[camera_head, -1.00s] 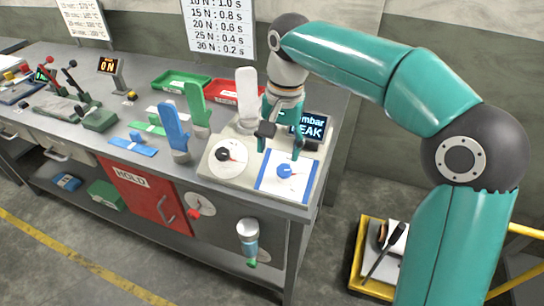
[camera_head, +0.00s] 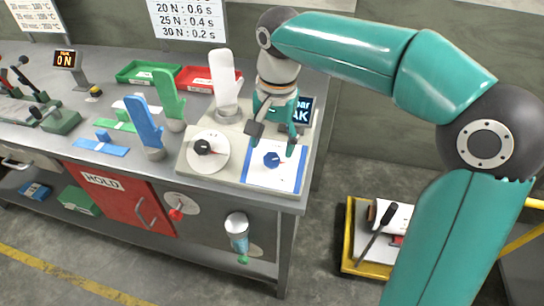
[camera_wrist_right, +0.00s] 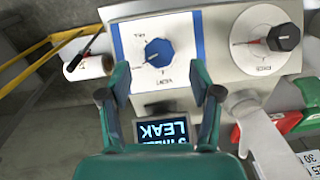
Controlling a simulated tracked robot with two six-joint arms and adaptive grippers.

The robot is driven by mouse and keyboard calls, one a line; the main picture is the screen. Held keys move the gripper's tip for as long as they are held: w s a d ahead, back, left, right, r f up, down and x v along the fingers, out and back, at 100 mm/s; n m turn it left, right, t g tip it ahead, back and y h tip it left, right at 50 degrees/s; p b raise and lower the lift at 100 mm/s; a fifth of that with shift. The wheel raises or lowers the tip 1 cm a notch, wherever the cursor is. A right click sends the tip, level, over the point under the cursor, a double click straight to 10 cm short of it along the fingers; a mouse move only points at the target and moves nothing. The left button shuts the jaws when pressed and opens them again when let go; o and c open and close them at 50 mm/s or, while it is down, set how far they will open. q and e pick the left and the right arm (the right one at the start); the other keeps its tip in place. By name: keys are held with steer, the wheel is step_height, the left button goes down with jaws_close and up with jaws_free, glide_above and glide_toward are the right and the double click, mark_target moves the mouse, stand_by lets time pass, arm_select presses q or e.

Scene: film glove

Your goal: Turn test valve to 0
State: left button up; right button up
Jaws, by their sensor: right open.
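A blue knob (camera_head: 271,159) with a small red mark sits on a white, blue-bordered panel (camera_head: 289,179) at the right of the bench fixture. It also shows between my fingers in the wrist view (camera_wrist_right: 159,52), where the red mark points to the lower left. The lettering beside it is too small to read surely. My right gripper (camera_head: 269,138) is open and empty, above and behind the blue knob, apart from it. Its two fingers show in the wrist view (camera_wrist_right: 160,80). A display (camera_head: 302,112) reading LEAK stands behind, partly hidden by the gripper. My left gripper is out of view.
A black knob on a round dial (camera_head: 203,147) sits left of the blue knob. White (camera_head: 225,80), blue (camera_head: 148,128) and green (camera_head: 169,95) glove forms stand upright nearby. Green (camera_head: 150,72) and red (camera_head: 208,78) trays lie behind. A yellow cart (camera_head: 347,240) stands right of the bench.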

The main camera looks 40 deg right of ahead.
mark_target(272, 158)
steer(key=shift+w+f, duration=0.1)
steer(key=shift+f, duration=2)
steer(key=c, duration=1.1)
